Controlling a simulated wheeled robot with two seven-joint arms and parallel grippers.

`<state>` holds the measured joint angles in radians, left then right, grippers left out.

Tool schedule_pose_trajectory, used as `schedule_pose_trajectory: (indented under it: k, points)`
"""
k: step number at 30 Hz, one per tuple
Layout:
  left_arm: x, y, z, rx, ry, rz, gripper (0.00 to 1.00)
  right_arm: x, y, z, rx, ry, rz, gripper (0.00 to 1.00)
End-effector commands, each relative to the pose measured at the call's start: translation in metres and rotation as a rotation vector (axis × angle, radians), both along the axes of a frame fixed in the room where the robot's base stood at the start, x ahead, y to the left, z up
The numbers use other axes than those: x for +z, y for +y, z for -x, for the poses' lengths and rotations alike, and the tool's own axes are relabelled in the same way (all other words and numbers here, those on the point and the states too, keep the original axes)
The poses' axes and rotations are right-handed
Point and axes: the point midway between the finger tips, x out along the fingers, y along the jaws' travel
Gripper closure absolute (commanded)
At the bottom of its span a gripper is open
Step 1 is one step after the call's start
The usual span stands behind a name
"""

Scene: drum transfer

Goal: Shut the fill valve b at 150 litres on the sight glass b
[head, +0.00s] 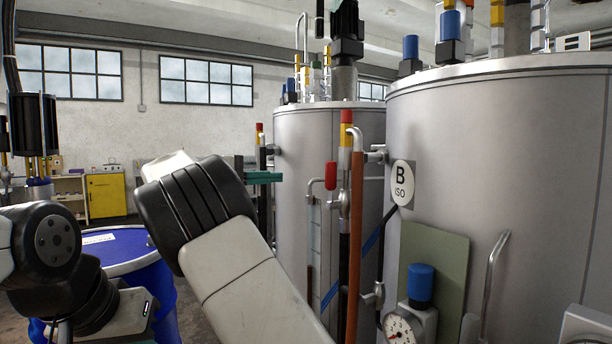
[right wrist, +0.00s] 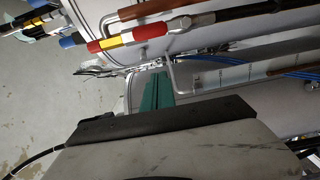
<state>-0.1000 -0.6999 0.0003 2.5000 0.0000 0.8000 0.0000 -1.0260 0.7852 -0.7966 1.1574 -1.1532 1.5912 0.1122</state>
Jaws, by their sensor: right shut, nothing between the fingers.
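My right gripper (head: 264,177) has teal fingers that are shut and empty, pointing right toward the pipework beside the tank labelled B ISO (head: 401,183). The fingers also show in the right wrist view (right wrist: 156,91). A red valve handle (head: 331,175) stands upright on the pipework to the right of the fingertips, apart from them. Below it is a pale sight glass scale (head: 314,235), also in the right wrist view (right wrist: 218,76). A brown strip shows at its lower part; the litre marks are too small to read. My left gripper is not in view.
A copper-coloured pipe (head: 356,240) runs down in front of the tank. A pressure gauge (head: 400,330) sits at the lower right. A blue drum (head: 165,295) stands at the left. A yellow cabinet (head: 104,196) is at the back wall.

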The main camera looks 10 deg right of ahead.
Motion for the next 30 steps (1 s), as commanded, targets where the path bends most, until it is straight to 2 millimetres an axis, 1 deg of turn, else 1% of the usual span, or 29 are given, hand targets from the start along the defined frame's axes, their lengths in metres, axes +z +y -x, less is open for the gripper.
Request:
schedule_pose_trajectory:
  k: [1, 3, 5, 8, 19, 24, 30]
  points:
    - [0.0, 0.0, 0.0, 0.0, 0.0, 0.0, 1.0, 0.004, 0.006, 0.0, 0.002, -0.012, 0.02, 1.0]
    - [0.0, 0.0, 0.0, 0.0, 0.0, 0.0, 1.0, 0.006, 0.006, 0.0, 0.001, -0.02, 0.03, 1.0]
    - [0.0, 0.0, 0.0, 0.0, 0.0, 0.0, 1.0, 0.007, 0.001, -0.001, 0.0, -0.02, 0.031, 1.0]
    - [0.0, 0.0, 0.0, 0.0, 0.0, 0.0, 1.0, 0.006, -0.012, -0.005, -0.001, -0.019, 0.028, 1.0]
    - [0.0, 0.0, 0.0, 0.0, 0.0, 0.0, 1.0, 0.006, -0.089, -0.029, -0.001, -0.017, 0.026, 1.0]
    - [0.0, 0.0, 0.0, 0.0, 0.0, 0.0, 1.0, 0.006, -0.099, -0.008, 0.003, -0.016, 0.025, 1.0]
    - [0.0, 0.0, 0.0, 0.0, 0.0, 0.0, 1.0, 0.006, -0.106, 0.004, 0.003, -0.017, 0.026, 1.0]
